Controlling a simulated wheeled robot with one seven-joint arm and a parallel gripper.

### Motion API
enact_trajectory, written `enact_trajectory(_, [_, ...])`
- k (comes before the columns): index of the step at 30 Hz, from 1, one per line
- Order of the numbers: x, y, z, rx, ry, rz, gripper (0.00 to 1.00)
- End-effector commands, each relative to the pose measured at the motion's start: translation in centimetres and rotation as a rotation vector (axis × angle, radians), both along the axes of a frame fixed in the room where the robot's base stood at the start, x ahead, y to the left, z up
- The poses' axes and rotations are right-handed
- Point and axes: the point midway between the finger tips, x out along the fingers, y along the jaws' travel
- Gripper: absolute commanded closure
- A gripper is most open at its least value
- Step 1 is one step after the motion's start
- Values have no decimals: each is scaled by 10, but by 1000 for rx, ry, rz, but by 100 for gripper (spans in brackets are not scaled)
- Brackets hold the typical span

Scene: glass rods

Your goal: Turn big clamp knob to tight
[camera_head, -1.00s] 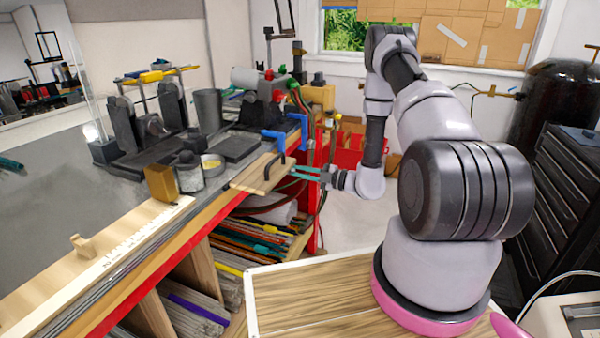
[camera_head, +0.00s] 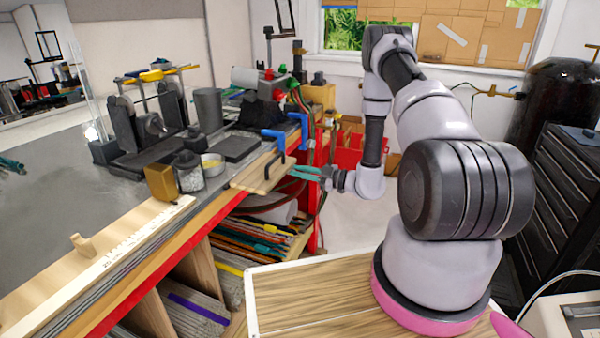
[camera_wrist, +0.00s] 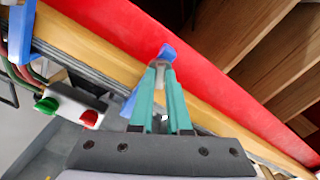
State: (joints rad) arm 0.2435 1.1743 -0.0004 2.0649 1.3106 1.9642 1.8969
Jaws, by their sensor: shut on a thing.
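My gripper (camera_head: 294,173) reaches in from the right at the red front edge of the workbench, below two blue clamps. In the wrist view its teal fingers (camera_wrist: 160,68) are close together and shut on a small part at their tips, apparently the clamp knob. The fingers hide most of that part. A blue clamp piece (camera_wrist: 168,51) shows just beyond the tips, against the red edge, and more blue shows behind the fingers. The nearer blue clamp (camera_head: 274,137) stands on the bench edge in the head view. The other blue clamp (camera_head: 300,124) is just behind it.
A wooden board (camera_head: 255,178) with a black handle lies at the bench edge beside my gripper. Shelves of coloured rods (camera_head: 250,238) are below. A device with green and red knobs (camera_wrist: 68,108) is at left in the wrist view. Floor between bench and arm is clear.

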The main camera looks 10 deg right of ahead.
Motion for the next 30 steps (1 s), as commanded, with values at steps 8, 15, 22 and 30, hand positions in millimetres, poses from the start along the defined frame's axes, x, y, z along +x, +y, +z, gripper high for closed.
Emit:
enact_trajectory(8, [-1, -1, -1, 1, 6, -1, 100])
enact_trajectory(15, [-1, -1, -1, 0, 5, -1, 55])
enact_trajectory(22, [0, -1, 0, 1, 3, 0, 55])
enact_trajectory(30, [-17, -26, -1, 1, 4, -5, 55])
